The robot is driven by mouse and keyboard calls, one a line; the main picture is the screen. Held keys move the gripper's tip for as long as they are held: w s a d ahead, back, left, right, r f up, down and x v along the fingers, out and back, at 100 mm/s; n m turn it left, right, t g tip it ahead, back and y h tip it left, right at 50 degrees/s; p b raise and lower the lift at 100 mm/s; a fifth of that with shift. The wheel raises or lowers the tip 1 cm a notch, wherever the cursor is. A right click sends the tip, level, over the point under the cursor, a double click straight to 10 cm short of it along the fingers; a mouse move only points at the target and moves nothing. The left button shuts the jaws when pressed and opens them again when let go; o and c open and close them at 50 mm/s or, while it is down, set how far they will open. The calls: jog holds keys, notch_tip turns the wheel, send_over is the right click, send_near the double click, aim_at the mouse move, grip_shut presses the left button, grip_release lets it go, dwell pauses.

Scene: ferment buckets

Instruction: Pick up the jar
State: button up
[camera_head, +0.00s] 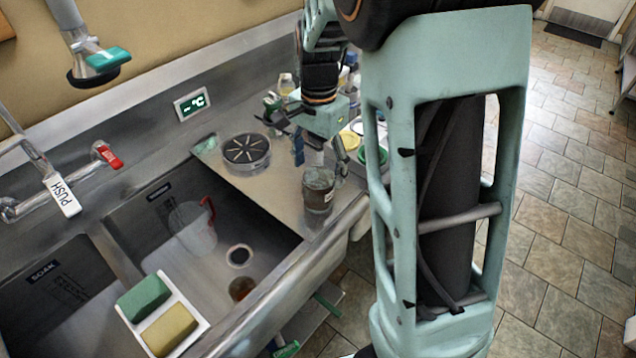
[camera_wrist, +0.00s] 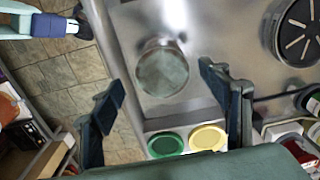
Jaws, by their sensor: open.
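The jar (camera_head: 318,192) is a clear glass vessel with a greyish look, standing upright on the steel counter near its front edge. In the wrist view the jar (camera_wrist: 162,72) is seen from above, beyond and between the two dark fingers. My gripper (camera_head: 320,156) is open above the jar in the head view, pointing down, with its fingers spread to either side. In the wrist view my gripper (camera_wrist: 162,76) has nothing between its fingers, and the fingertips look apart from the jar. How far above the jar they are I cannot tell exactly.
A round slotted black disc (camera_head: 246,152) lies behind the jar to the left. Green (camera_wrist: 165,145) and yellow (camera_wrist: 208,137) round lids lie close by, with bottles further back. The sink basin (camera_head: 150,215) holds a jug (camera_head: 193,228); a sponge tray (camera_head: 186,312) sits at its front.

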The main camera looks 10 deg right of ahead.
aim_at(318, 176)
jog(key=f, duration=0.5)
jog(key=shift+w+f, duration=0.15)
jog(key=shift+w, duration=0.05)
jog(key=c, duration=1.4)
jog(key=shift+o, duration=0.2)
